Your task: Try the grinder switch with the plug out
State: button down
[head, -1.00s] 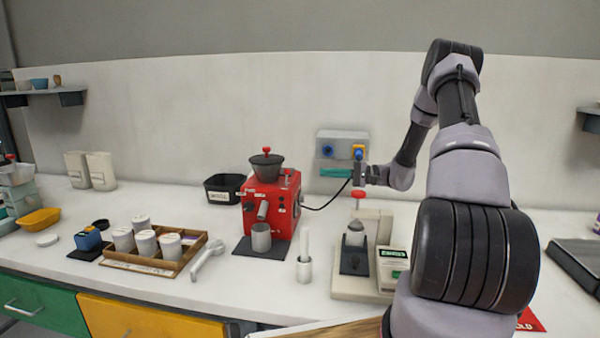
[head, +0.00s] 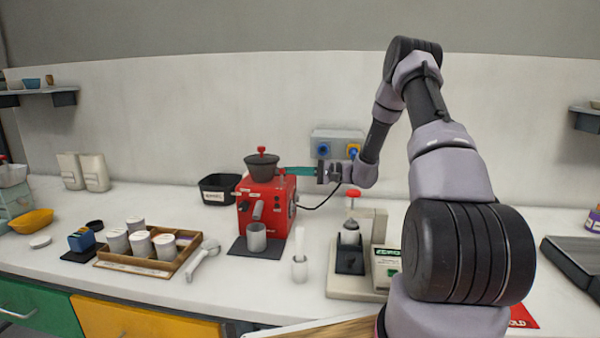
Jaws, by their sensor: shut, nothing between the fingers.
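The red grinder (head: 270,205) stands on the counter with a dark hopper and red-knobbed lid on top. My gripper (head: 288,171) is shut and empty, its teal fingers pointing left. Its tips are at the grinder's upper right edge in the picture, beside the hopper; I cannot tell whether they touch. I cannot make out the switch clearly. A black cord (head: 322,203) runs from the grinder's right side up behind my gripper. I cannot tell whether the plug is in.
A metal cup (head: 257,237) stands in front of the grinder. A small white holder (head: 300,268) and a beige press-like device (head: 345,285) are to the right. A black bin (head: 218,188) is behind left, a wooden tray (head: 152,263) of white jars front left.

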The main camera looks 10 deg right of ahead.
jog(key=shift+s+a+r+n, duration=0.15)
jog(key=shift+s+r+n, duration=0.15)
jog(key=shift+n, duration=0.7)
jog(key=shift+s+a+r+n, duration=0.1)
jog(key=shift+s+r+n, duration=0.25)
jog(key=shift+n, duration=0.55)
jog(key=n, duration=0.1)
jog(key=s+n, duration=0.1)
jog(key=n, duration=0.1)
jog(key=shift+s+a+r+h, duration=0.2)
jog(key=shift+s+a+h, duration=0.05)
jog(key=shift+a+h, duration=0.1)
notch_tip(320, 180, up, 10)
